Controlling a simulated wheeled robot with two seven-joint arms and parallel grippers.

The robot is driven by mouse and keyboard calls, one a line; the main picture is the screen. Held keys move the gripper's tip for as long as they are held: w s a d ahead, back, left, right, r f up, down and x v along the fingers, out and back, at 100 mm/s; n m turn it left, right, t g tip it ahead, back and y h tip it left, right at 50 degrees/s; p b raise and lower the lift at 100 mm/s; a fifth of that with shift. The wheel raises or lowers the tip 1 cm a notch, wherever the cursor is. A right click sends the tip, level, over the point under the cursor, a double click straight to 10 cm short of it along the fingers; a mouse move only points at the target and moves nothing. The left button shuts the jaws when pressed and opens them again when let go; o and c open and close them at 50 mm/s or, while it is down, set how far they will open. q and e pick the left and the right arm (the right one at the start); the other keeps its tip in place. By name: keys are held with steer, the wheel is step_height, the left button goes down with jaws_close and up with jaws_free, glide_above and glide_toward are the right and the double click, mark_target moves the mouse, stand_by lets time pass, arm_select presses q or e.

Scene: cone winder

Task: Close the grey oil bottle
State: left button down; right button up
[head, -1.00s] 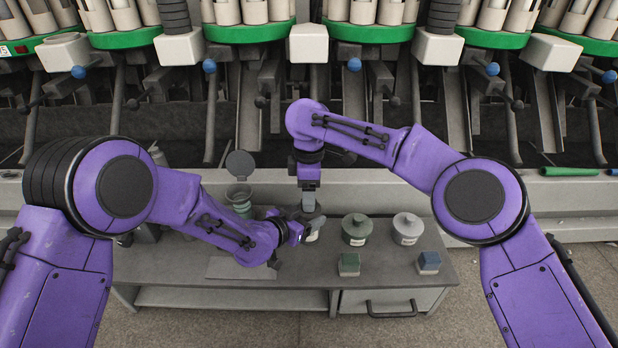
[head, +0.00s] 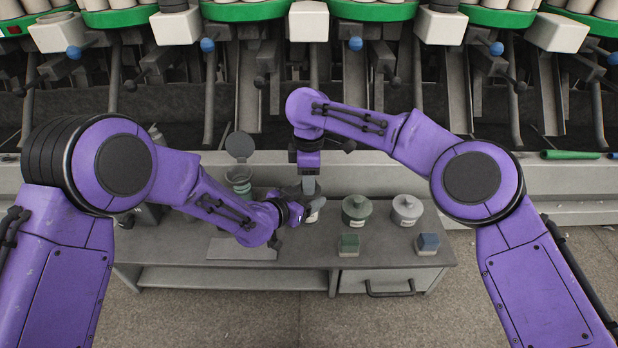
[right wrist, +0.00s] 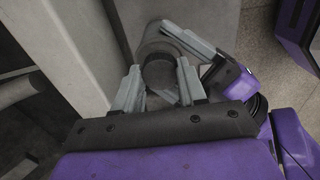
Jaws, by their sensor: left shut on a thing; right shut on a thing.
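The grey oil bottle (head: 313,217) stands on the grey bench, mostly hidden by my grippers in the head view; part of a pale label shows. My left gripper (head: 297,213) is shut on the bottle from the left, and its grey fingers also show in the right wrist view (right wrist: 186,40). My right gripper (head: 308,187) comes down from above. In the right wrist view its two fingers (right wrist: 158,85) are shut on a dark round cap (right wrist: 158,70), over the bottle. I cannot tell whether the cap is seated on the neck.
A green pot (head: 357,209) and a light grey pot (head: 405,209) stand right of the bottle. A green block (head: 348,245) and a blue block (head: 428,243) lie in front. A jar with a raised lid (head: 239,145) is at left, behind a flat plate (head: 242,249). The winder rises behind.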

steer(key=o, duration=1.3)
steer(key=shift+c, duration=0.2)
step_height(320, 180, up, 12)
arm_select(q)
steer(key=shift+c, duration=0.3)
jaws_free()
steer(key=shift+f, duration=0.1)
